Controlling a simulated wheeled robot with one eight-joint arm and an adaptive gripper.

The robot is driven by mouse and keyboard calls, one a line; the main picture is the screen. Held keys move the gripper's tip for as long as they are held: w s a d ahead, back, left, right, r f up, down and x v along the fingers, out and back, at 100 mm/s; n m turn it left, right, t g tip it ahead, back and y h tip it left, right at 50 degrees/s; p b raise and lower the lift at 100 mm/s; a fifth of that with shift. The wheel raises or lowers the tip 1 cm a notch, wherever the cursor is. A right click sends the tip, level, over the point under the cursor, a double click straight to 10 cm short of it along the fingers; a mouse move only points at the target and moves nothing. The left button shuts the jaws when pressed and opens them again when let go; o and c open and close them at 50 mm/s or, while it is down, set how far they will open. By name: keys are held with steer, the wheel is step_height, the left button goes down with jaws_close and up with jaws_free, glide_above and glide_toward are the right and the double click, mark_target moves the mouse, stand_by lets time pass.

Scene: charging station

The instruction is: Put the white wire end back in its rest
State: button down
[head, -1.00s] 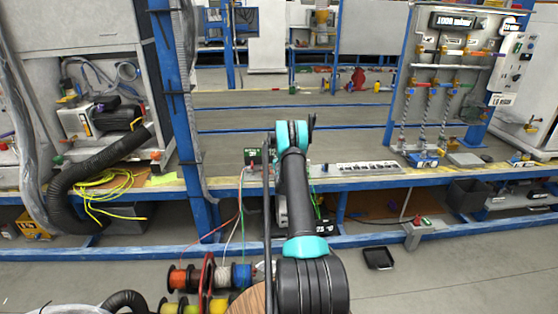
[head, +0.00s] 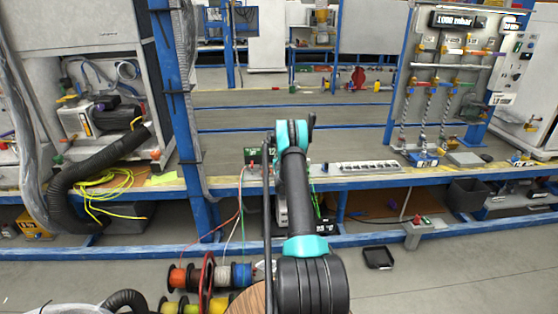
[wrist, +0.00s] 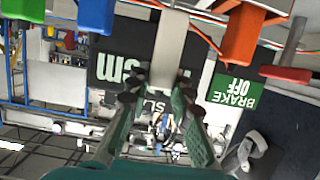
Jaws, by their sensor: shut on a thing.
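In the wrist view my gripper (wrist: 157,92) has its two teal fingers with dark tips closed around the lower part of a pale white, upright piece, the white wire end (wrist: 169,50). It stands in front of a dark panel with white lettering. In the head view the gripper is hidden behind my arm. I cannot make out the rest, or whether the white end touches it. Thin wires, one pale, rise from the wire spools (head: 212,276) toward the bench.
A green end (wrist: 62,9), a blue end (wrist: 97,15), an orange end (wrist: 243,33) and a red end (wrist: 286,74) are close around the gripper in the wrist view. A green "BRAKE OFF" sign (wrist: 235,90) is at right. A power strip (head: 368,167) lies on the bench.

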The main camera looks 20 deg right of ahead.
steer(key=shift+f, duration=2)
steer(key=c, duration=1.3)
jaws_free()
steer(key=shift+s, duration=0.1)
steer(key=v, duration=1.2)
